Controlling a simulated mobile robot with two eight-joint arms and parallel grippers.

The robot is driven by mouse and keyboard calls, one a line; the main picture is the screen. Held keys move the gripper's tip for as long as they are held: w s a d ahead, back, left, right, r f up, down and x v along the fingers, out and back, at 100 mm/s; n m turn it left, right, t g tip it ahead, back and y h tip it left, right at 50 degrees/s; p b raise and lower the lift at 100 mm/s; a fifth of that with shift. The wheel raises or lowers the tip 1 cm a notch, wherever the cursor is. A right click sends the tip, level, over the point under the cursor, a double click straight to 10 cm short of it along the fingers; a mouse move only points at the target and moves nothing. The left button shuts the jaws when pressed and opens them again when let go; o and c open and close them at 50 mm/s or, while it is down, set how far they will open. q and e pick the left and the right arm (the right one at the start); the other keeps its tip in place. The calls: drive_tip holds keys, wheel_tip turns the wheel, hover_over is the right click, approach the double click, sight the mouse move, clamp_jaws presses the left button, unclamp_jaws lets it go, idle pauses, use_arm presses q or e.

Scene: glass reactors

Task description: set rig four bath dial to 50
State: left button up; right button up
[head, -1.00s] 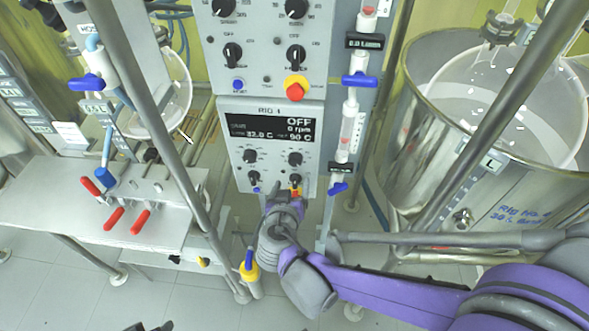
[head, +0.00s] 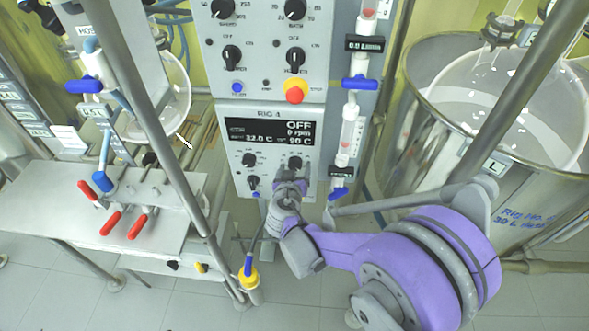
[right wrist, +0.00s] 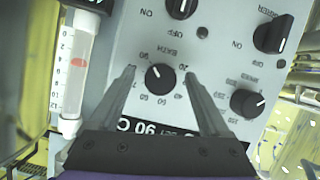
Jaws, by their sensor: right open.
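The rig 4 panel (head: 270,112) is in the middle of the head view; its display (head: 270,132) reads OFF, 0 rpm, 32.0 C and 90 C. The bath dial (head: 295,162) is the small black knob under the display's right side. It also shows in the right wrist view (right wrist: 160,77), upside down, its white mark toward the 90. My right gripper (right wrist: 160,76) is open, one fingertip on each side of the dial with gaps visible. I cannot tell how deep the fingers reach. In the head view, the gripper (head: 290,176) partly covers the lower right knob. My left gripper is not in view.
A flow meter tube with blue valves (head: 350,130) stands right of the panel. A red-and-yellow stop button (head: 295,91) sits above. A stirrer knob (right wrist: 247,102) is near the right finger. Metal poles and a steel vessel (head: 415,140) stand nearby.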

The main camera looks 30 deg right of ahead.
drive_tip(key=shift+c, duration=0.2)
clamp_jaws()
idle(0.3)
